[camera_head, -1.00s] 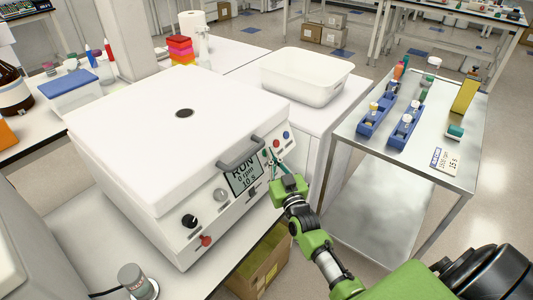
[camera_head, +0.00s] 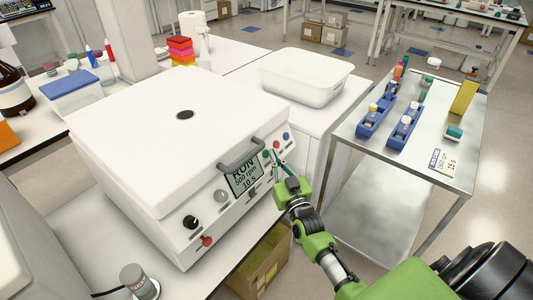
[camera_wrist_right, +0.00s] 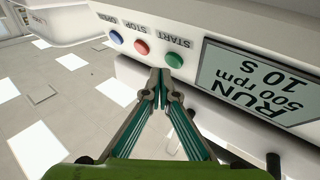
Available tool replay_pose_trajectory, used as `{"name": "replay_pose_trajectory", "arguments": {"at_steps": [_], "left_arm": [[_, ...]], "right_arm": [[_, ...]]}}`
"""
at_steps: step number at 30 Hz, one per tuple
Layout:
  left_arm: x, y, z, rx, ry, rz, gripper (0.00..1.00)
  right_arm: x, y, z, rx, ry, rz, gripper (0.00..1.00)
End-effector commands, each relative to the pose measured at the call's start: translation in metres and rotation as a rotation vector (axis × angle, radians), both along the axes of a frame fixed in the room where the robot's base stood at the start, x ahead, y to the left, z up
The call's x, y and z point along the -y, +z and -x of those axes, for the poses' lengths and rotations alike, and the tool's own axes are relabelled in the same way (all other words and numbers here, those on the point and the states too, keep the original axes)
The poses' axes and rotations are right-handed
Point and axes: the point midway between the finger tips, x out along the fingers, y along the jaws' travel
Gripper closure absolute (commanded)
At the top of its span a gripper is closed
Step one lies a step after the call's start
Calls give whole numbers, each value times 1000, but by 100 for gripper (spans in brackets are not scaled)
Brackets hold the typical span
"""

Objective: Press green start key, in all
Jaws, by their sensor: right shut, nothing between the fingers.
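A white benchtop machine (camera_head: 150,130) with a closed lid stands at left centre. Its front display (camera_head: 244,178) reads RUN, 500 rpm, 10 s; it also shows in the right wrist view (camera_wrist_right: 262,82). The green START key (camera_wrist_right: 174,60) sits beside the display, with the red STOP key (camera_wrist_right: 142,47) and a blue key (camera_wrist_right: 116,38) further along. My right gripper (camera_wrist_right: 161,74) is shut and empty, its tips just short of the green key; I cannot tell if they touch. In the head view the right gripper (camera_head: 277,158) is close in front of the panel. My left gripper is not in view.
A white tub (camera_head: 308,90) stands on the bench behind the machine. A metal cart (camera_head: 370,160) at right holds blue tube racks (camera_head: 405,130) and a label card (camera_head: 444,165). A cardboard box (camera_head: 262,262) lies below the bench edge. A black knob (camera_head: 190,222) sits low on the panel.

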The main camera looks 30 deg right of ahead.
Motion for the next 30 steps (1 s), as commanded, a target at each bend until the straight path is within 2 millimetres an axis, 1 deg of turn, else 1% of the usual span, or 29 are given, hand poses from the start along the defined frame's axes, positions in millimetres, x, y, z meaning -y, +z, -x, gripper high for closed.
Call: {"name": "replay_pose_trajectory", "arguments": {"at_steps": [5,12,18,22,30], "left_arm": [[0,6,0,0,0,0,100],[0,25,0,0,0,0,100],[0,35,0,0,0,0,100],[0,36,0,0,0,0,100],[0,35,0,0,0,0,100]], "right_arm": [[2,4,4,0,0,1,100],[10,16,25,-1,0,2,100],[16,22,39,0,0,1,100],[17,22,42,1,0,0,100],[17,22,42,1,0,0,100]]}}
